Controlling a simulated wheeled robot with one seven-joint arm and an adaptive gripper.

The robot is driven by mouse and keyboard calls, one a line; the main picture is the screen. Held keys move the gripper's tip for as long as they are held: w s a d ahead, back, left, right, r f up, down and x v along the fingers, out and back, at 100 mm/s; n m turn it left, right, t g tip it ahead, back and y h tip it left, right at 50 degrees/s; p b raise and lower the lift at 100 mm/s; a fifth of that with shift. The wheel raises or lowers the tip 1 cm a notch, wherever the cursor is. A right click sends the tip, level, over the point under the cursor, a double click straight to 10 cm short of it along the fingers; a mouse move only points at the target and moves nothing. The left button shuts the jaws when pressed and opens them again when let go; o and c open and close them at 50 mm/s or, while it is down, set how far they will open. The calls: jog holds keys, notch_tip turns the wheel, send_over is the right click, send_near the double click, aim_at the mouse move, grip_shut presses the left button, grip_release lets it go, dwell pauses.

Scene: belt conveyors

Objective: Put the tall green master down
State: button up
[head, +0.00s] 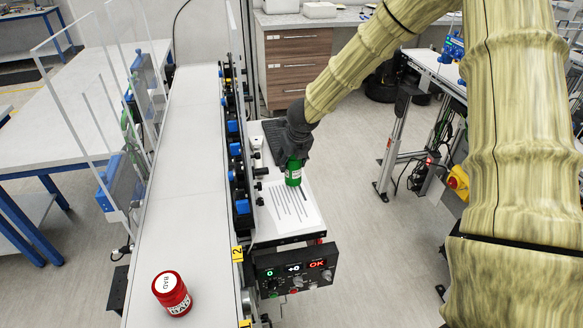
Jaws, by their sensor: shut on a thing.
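My gripper (294,157) points down and is shut on the green master (293,174), a green cylinder with a pale label band. The gripper hides the top of the green master. The green master looks upright over a small side stand, just above a printed sheet (290,208) in the picture. I cannot tell whether its base touches the stand's surface.
A red jar (172,293) marked BAD stands on the near end of the pale conveyor belt (185,150). A black control box (296,270) with lit displays hangs at the stand's front. Blue-and-black sensor units (236,140) line the belt's right edge. A keyboard (275,135) lies behind the gripper.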

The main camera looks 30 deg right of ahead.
aim_at(293, 168)
jog(key=shift+s+d+f, duration=0.15)
jog(key=shift+s+f, duration=0.3)
jog(key=shift+f, duration=0.4)
jog(key=shift+s+f, duration=0.1)
jog(key=shift+f, duration=0.15)
jog(key=shift+w+f, duration=0.25)
jog(key=shift+f, duration=0.1)
jog(key=shift+s, duration=0.1)
jog(key=o, duration=1.3)
jog(key=shift+f, duration=0.1)
jog(key=shift+o, duration=0.2)
jog(key=v, duration=1.2)
jog(key=shift+b, duration=0.4)
